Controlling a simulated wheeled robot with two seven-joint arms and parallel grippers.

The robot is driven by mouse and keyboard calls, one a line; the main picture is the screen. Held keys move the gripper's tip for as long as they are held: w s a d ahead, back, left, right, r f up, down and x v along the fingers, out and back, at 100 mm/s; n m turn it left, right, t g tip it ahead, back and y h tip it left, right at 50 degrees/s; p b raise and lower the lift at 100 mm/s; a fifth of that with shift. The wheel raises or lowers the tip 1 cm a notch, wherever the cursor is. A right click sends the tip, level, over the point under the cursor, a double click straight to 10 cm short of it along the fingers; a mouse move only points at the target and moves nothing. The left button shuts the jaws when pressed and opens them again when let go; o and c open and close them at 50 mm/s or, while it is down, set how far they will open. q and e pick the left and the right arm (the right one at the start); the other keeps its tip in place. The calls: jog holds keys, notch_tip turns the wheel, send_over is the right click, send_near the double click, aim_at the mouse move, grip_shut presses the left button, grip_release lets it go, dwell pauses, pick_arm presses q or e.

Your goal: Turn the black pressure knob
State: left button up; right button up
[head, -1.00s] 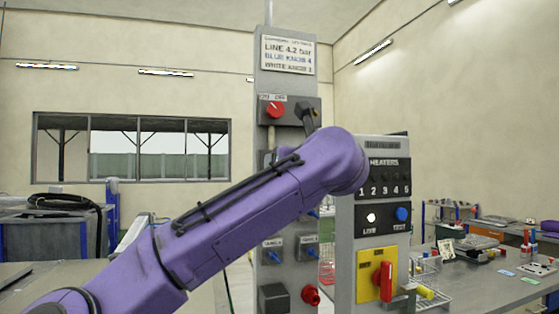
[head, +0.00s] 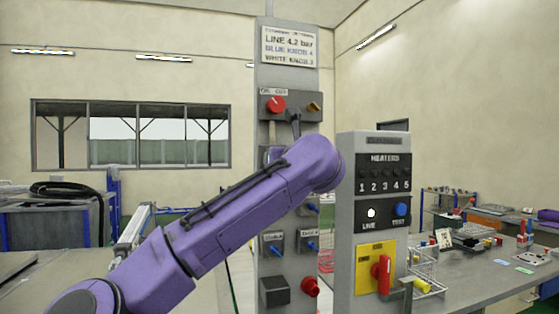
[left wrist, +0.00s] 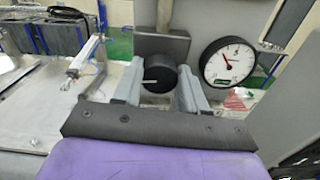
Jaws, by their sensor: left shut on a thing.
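The black pressure knob (left wrist: 162,72) is a dark round knob on the front of a grey block, with a short white mark on its face. In the left wrist view my left gripper (left wrist: 159,85) has its two grey fingers on either side of the knob, shut on it. A round white gauge (left wrist: 228,62) with a red needle is to the right of the knob. In the head view my purple left arm hides the knob and the gripper fingers. My right gripper is in neither view.
The grey panel post (head: 286,78) carries a red knob (head: 275,104), blue valves (head: 275,249) and a red fitting (head: 310,287). A heater cabinet (head: 345,230) with a red switch handle (head: 381,273) stands close to its right. A cluttered bench (head: 470,288) lies further right.

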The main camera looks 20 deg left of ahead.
pick_arm(q)
jog(key=shift+r, duration=0.1)
jog(key=shift+d+m+p, duration=0.1)
jog(key=shift+m+p, duration=2.15)
jog(key=shift+m, duration=2.35)
jog(key=shift+w, duration=0.1)
jog(key=o, duration=1.1)
jog(key=shift+c, duration=0.2)
jog(key=shift+d, duration=0.1)
